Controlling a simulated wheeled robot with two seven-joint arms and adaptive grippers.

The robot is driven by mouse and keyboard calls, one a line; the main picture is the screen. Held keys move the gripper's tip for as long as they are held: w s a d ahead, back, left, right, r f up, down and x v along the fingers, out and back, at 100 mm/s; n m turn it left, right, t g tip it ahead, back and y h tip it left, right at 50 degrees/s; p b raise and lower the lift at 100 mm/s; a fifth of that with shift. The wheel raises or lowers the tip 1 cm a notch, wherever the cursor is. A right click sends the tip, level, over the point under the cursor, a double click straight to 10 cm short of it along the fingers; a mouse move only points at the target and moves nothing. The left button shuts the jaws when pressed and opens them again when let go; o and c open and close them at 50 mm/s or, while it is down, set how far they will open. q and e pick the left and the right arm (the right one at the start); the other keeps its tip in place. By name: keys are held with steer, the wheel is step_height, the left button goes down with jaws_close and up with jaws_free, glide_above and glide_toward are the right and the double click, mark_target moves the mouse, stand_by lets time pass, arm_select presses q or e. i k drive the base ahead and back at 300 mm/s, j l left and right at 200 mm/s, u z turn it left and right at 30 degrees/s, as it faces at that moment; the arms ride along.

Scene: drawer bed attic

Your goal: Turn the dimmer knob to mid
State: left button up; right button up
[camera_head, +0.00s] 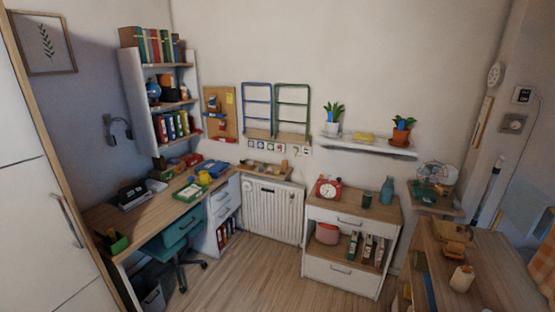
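A grey square plate with a round centre (513,123), which looks like the dimmer knob, is on the wall at the far right. It is small, and I cannot read which way it is turned. A small white panel with a dark display (523,95) is on the wall just above it. Neither of my grippers shows in the head view.
A wooden-topped surface (495,275) with a candle-like white jar (462,278) stands in front at the right. A small shelf with a wire cage (436,178) is left of the plate. The wooden floor (240,280) is clear in the middle.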

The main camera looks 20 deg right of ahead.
mark_target(515, 125)
steer(key=i+z, duration=0.2)
steer(key=i, duration=0.25)
steer(key=i+j+z, duration=0.25)
steer(key=i, duration=0.15)
steer(key=i+z, duration=0.3)
steer(key=z, duration=0.15)
steer(key=i+z, duration=0.25)
steer(key=z, duration=0.2)
steer(key=i+z, duration=0.2)
steer(key=z, duration=0.25)
steer(key=i+j+z, duration=0.15)
steer(key=z, duration=0.25)
steer(key=i+j+z, duration=0.15)
steer(key=z, duration=0.3)
steer(key=i+j+z, duration=0.1)
steer(key=j+z, duration=0.35)
steer(key=i+j+z, duration=0.2)
steer(key=z, duration=0.25)
steer(key=i+j+z, duration=0.1)
steer(key=j+z, duration=0.35)
steer(key=i+j+z, duration=0.1)
steer(key=j+z, duration=0.4)
steer(key=i+j, duration=0.05)
steer(key=j, duration=0.05)
